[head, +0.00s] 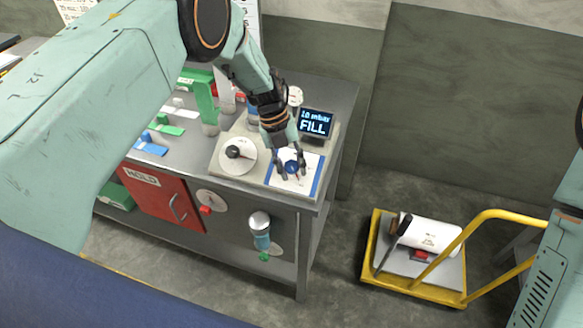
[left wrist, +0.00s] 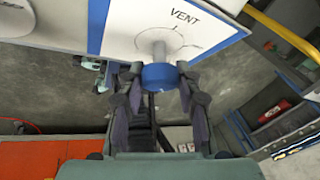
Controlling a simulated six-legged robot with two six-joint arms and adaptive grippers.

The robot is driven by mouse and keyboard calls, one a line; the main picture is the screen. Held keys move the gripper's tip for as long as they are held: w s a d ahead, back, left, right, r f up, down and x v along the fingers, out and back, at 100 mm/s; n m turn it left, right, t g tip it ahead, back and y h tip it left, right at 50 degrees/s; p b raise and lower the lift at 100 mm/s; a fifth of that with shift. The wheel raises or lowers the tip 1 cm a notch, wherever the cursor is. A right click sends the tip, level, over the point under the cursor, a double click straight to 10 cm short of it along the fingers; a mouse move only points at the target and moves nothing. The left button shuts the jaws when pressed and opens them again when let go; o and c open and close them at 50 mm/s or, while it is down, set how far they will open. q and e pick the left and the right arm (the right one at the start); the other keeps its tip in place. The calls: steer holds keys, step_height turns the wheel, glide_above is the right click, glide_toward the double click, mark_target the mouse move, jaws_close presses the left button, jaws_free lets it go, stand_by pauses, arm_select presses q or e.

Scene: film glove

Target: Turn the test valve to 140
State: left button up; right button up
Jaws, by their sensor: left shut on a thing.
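A blue knob (head: 292,167) sits on a white plate with blue edge stripes (head: 311,165) at the right front of the bench top. My left gripper (head: 290,171) reaches down over it with its fingers on either side. In the left wrist view the blue knob (left wrist: 160,76) is between the fingertips of my left gripper (left wrist: 158,82), which is shut on it. The plate behind it (left wrist: 230,14) carries the word VENT and thin dial lines. A display (head: 316,123) reads FILL, with a small mbar figure above. My right gripper is out of view.
A black knob (head: 234,152) on a round white dial stands left of the plate. A green upright piece (head: 207,103) and blue and green blocks are farther left. A red HOLD door (head: 160,197) is on the bench front. A yellow trolley (head: 375,262) stands on the floor at right.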

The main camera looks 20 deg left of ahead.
arm_select(q)
steer(key=shift+s+f+m, duration=0.15)
steer(key=shift+m, duration=0.15)
stand_by(0.4)
steer(key=o, duration=1.2)
steer(key=v, duration=1.2)
steer(key=shift+d, duration=0.15)
